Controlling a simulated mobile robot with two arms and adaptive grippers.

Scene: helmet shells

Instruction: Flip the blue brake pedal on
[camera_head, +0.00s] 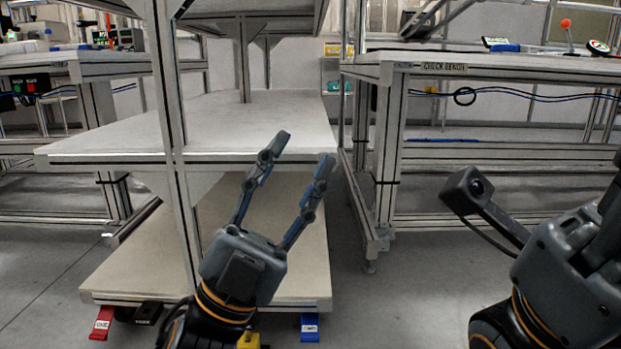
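The blue brake pedal (310,327) is low at the bottom front right of the wheeled rack, near the floor. Whether it is up or down is hard to tell at this size. A red pedal (102,322) is at the rack's front left. My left gripper (304,149) is open and empty, fingers pointing up and away, in front of the rack's shelves. It is well above the blue pedal in the picture and not touching it. My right gripper's body (570,265) is at the right edge, its fingers cut off by the frame.
The rack has a middle shelf (110,147) and a bottom shelf (130,280), both bare where visible. A metal upright stands close left of my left gripper. A workbench (470,68) is at the right, another (60,66) at the left. Grey floor is clear right of the rack.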

